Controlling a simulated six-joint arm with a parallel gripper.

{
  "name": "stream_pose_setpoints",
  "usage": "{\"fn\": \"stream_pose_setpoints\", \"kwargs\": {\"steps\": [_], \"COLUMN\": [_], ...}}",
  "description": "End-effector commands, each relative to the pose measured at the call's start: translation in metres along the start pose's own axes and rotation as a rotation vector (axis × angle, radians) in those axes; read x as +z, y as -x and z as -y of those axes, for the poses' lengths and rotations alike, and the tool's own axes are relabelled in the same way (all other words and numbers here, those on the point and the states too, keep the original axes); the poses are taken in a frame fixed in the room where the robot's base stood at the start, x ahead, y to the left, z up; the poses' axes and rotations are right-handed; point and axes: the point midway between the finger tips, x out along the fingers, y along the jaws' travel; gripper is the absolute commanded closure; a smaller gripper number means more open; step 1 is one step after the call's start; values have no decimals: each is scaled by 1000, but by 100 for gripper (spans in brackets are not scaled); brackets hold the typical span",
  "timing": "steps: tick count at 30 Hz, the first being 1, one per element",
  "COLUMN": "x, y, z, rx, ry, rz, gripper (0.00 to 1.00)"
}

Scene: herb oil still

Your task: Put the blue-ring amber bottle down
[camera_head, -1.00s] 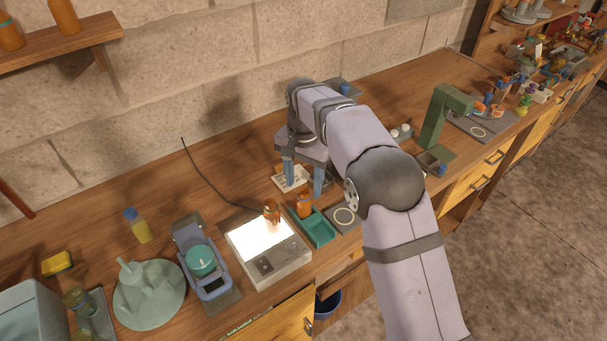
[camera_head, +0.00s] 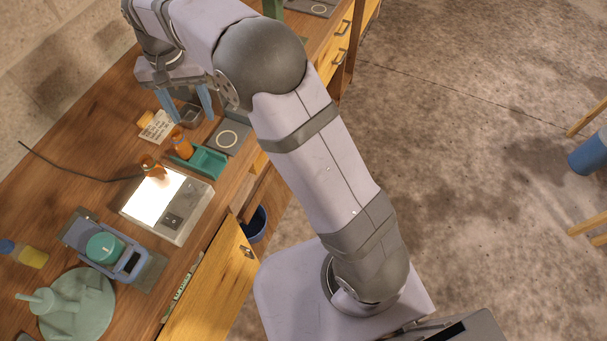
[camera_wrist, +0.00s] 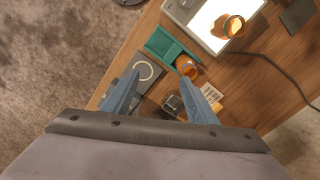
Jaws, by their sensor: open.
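One amber bottle (camera_head: 182,146) stands at the end of the teal tray; it also shows in the wrist view (camera_wrist: 186,66). Another amber bottle (camera_head: 152,167) is on the lit panel, also in the wrist view (camera_wrist: 230,26). A small orange item (camera_head: 145,119) shows beside a white printed card (camera_head: 157,128).
The teal tray (camera_head: 208,163) lies beside a dark pad with a pale ring (camera_head: 228,138). The bright light box (camera_head: 165,200) is nearer, with a black cable behind.

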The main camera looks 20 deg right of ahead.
Motion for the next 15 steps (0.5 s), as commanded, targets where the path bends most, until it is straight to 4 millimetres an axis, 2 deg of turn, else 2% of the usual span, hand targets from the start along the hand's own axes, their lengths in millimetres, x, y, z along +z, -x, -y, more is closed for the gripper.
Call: {"fn": "stream_pose_setpoints", "kwargs": {"steps": [1, 5, 8, 12, 15], "x": [3, 17, 34, 68, 96], "y": [0, -6, -13, -27, -39], "z": [-21, -72, -110, -161, -192], "rx": [1, 0, -1, -1, -1], "ry": [9, 57, 95, 148, 183], "rz": [1, -1, -3, -4, -3], "gripper": [47, 47, 47, 47, 47]}}
